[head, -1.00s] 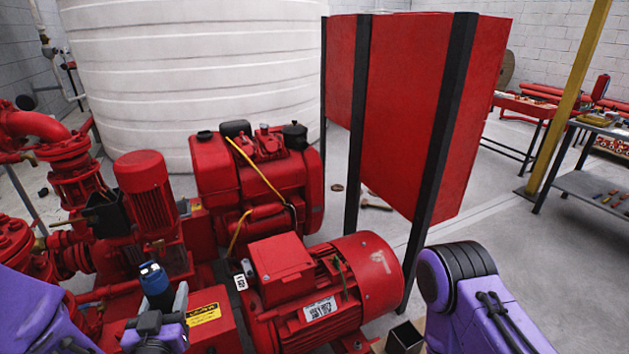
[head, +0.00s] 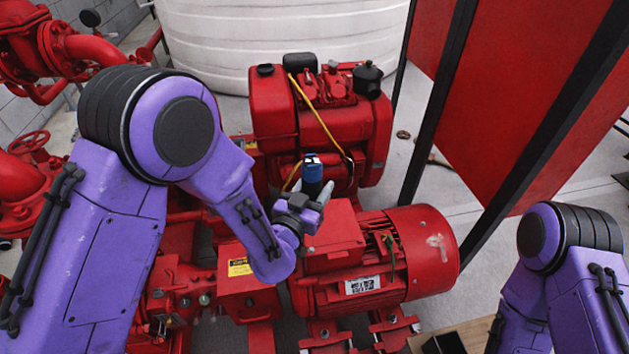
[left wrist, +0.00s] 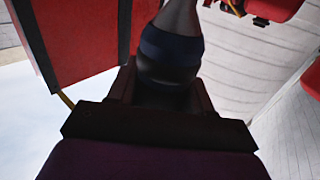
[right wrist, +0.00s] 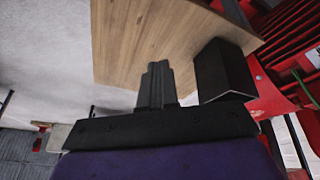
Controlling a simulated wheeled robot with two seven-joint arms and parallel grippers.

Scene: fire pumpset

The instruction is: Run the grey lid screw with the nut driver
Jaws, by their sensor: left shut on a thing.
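My left gripper (head: 308,208) is shut on the nut driver (head: 312,172), whose blue handle stands up from the jaws in the head view. In the left wrist view the driver (left wrist: 172,50) rises between the fingers, a dark blue band on it. The gripper is in front of the red motor's terminal box (head: 337,238) and hides part of it. I cannot make out the grey lid screw. My right gripper (right wrist: 157,85) has its fingers together with nothing between them; in the head view only its arm shows at lower right.
The red motor (head: 425,250) and red engine (head: 275,110) stand close around the left gripper. A wooden surface (right wrist: 140,40) with a black box (right wrist: 222,68) is near the right gripper. A red panel on black posts (head: 455,100) stands at right.

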